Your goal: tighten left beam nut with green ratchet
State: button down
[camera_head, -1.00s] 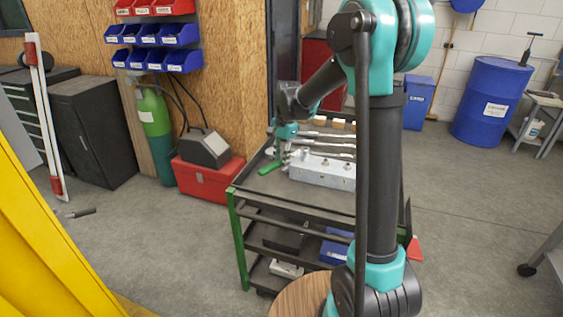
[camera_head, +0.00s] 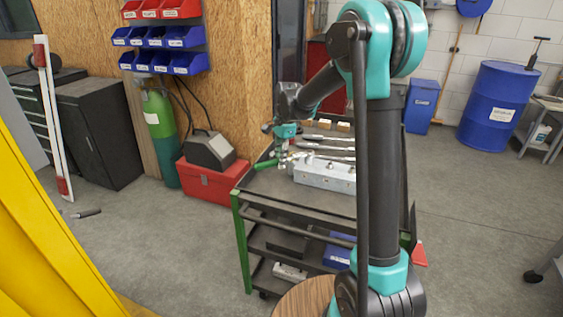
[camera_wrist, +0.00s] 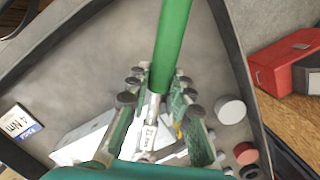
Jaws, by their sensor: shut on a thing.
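The green ratchet has a green handle (camera_head: 266,164) that points left in the head view. Its handle also runs up the wrist view (camera_wrist: 172,45), with the silver part between my fingers. My gripper (camera_head: 284,150) is shut on this silver part, and its fingers stand on both sides of it in the wrist view (camera_wrist: 158,95). The ratchet is over the left end of the cart top, seemingly a little above it. I cannot make out the left beam nut in either view.
The tool cart (camera_head: 280,197) carries a pale metal block (camera_head: 325,176) right of my gripper and several long tools behind it. A red toolbox (camera_head: 208,185) stands left of the cart. A yellow frame (camera_head: 45,225) fills the left foreground. Floor between them is mostly clear.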

jog(key=shift+w+a, duration=0.1)
jog(key=shift+w, duration=0.1)
jog(key=shift+w+a+m, duration=0.2)
jog(key=shift+w+m, duration=0.3)
jog(key=shift+m, duration=0.05)
jog(key=shift+w+a+m, duration=0.15)
jog(key=shift+w+m, duration=0.35)
jog(key=shift+m, duration=0.05)
jog(key=shift+w+a+m, duration=0.2)
jog(key=shift+w+m, duration=0.7)
jog(key=shift+w, duration=0.1)
